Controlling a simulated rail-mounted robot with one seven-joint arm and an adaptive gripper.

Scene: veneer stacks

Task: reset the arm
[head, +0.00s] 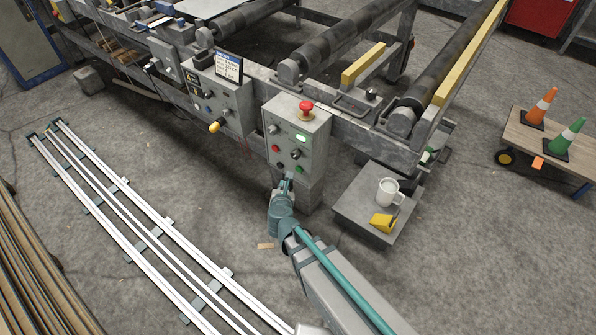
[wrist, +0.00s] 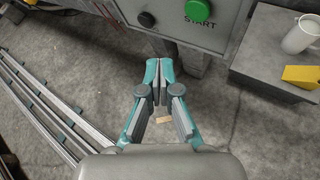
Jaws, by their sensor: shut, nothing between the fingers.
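My arm reaches from the lower right of the head view toward a grey control box, with my gripper (head: 289,181) at its end, just in front of the box's lower part. In the wrist view my gripper (wrist: 160,62) is shut and empty, its teal fingertips together below the panel. The control box (head: 297,125) carries a red mushroom button (head: 306,106), a lit green display and several small knobs and buttons. In the wrist view a green START button (wrist: 198,10) and a black knob (wrist: 147,19) show above the fingertips.
A grey stand (head: 352,212) holding a white mug (head: 388,191) and a yellow object (head: 383,223) is right of the gripper. White rails (head: 140,215) run along the floor at left. A cart (head: 530,142) with an orange cone and a green cone stands far right.

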